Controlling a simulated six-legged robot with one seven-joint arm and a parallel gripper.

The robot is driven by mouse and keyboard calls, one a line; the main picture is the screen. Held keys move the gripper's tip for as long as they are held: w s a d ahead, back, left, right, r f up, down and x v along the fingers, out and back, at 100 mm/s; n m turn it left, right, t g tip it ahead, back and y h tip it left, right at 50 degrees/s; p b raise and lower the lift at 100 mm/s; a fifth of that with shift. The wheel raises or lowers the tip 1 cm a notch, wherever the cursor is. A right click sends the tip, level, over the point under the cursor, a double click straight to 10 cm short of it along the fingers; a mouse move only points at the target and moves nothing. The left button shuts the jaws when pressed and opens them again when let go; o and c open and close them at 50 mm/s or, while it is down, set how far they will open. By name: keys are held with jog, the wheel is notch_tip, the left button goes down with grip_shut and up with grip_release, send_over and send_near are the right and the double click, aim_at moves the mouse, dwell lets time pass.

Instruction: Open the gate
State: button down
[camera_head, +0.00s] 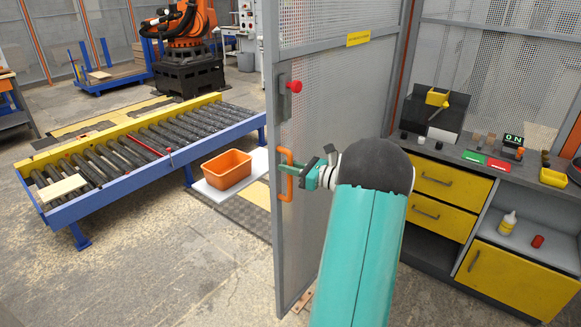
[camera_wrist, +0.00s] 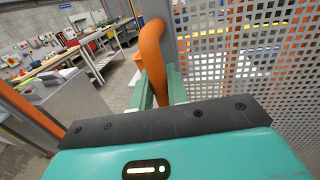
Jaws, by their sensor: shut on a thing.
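The gate (camera_head: 335,120) is a grey-framed mesh panel in the middle of the head view. Its free edge stands clear of any post, with open floor to its left, so it looks swung open. An orange handle (camera_head: 286,175) sits on that edge, below a latch plate with a red knob (camera_head: 294,86). My gripper (camera_head: 299,173) is shut on the handle. In the wrist view the orange handle (camera_wrist: 154,50) runs between the two green fingers, with mesh to the right. The handle's lower part is hidden behind my gripper.
Left of the gate are a roller conveyor (camera_head: 140,150), an orange bin (camera_head: 226,168) on a white board and an orange robot arm (camera_head: 188,22). A workbench (camera_head: 465,166) with yellow drawers stands at the right. The floor (camera_head: 170,270) at front left is clear.

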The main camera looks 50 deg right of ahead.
jog(key=c, duration=1.4)
grip_release()
jog(key=shift+c, duration=0.2)
jog(key=shift+s, duration=0.15)
jog(key=v, duration=1.3)
jog(key=shift+s, duration=0.25)
